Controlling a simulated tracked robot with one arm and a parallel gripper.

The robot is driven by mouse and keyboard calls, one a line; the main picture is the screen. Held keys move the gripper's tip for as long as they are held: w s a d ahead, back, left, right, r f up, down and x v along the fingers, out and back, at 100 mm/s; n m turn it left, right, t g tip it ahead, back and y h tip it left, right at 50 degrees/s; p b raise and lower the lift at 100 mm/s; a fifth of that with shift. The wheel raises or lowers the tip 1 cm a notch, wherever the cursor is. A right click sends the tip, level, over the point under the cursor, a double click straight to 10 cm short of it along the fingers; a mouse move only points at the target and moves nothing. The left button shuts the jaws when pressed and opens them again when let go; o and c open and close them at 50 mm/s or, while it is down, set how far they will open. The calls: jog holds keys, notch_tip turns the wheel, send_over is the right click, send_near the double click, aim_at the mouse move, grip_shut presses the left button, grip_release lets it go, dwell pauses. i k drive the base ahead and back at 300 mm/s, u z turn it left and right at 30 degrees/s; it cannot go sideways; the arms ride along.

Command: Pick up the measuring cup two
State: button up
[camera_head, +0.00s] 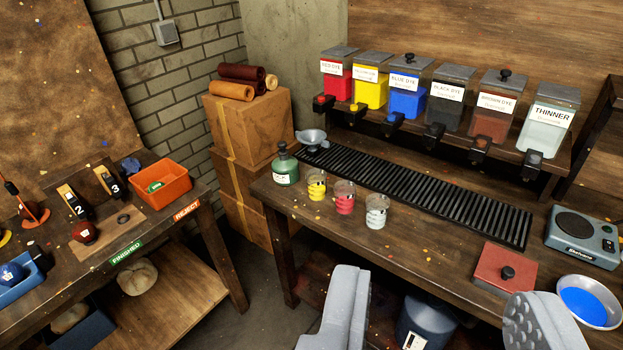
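Three small clear measuring cups stand upright in a row on the dark wooden workbench (420,248). The left cup (316,184) shows yellow, the middle cup (344,197) shows red, and the right cup (376,211) looks whitish grey. I cannot read any number on them, so I cannot tell which is cup two. My gripper (437,288) is at the bottom of the view with its two grey fingers wide apart. It is open and empty, nearer to me than the cups and to their right.
A green bottle (285,167) and a grey funnel (312,139) stand left of the cups. A black ribbed grate (430,198) lies behind them, below the dye dispensers (407,90). A red lidded box (503,270), a scale (582,237) and a blue-filled bowl (588,302) are at right.

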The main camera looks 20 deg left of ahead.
aim_at(345, 191)
jog(key=z, duration=0.15)
jog(key=i, duration=1.25)
jog(key=z, duration=0.5)
